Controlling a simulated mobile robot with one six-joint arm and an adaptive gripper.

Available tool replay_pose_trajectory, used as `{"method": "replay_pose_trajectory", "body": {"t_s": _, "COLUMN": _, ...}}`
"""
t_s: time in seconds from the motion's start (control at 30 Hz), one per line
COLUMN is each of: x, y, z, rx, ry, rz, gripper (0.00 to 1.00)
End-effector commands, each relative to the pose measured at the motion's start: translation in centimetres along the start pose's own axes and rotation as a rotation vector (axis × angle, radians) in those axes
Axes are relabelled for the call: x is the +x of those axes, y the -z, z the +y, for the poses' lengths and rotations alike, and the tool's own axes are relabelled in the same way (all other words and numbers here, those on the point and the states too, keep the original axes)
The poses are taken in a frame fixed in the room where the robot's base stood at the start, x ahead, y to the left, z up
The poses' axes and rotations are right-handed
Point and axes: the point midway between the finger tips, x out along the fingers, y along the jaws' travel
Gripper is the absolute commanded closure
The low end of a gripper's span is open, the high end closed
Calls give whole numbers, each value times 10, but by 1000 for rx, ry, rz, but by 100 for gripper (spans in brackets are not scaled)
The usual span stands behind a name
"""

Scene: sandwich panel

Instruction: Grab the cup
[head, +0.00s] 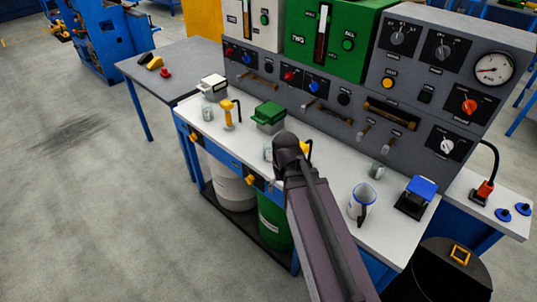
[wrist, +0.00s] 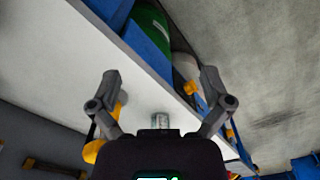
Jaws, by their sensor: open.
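A clear cup-like jug with a blue rim and a handle (head: 359,207) stands upright on the white bench top, right of my arm in the head view. A small glass vessel (wrist: 160,121) shows between and beyond my gripper's fingers in the wrist view. A small glass (head: 268,151) stands just left of my arm in the head view; I cannot tell for sure if it is the same one. My gripper (wrist: 160,82) is open, with empty space between its spread fingers.
The white bench top (head: 325,194) has a grey control panel (head: 355,95) behind it. A yellow dispenser (head: 229,113), a green-lidded device (head: 269,115), a small jar (head: 377,170) and a blue-topped device (head: 419,193) stand on it. A black drum (head: 440,275) stands at the front right.

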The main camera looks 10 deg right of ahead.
Motion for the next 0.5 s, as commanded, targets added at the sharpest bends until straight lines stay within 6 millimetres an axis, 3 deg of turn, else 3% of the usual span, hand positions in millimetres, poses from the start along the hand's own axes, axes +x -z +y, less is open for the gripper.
{"method": "replay_pose_trajectory", "body": {"t_s": 0.5, "x": -62, "y": 192, "z": 7, "rx": -138, "ry": -1, "rz": 0, "gripper": 0}}
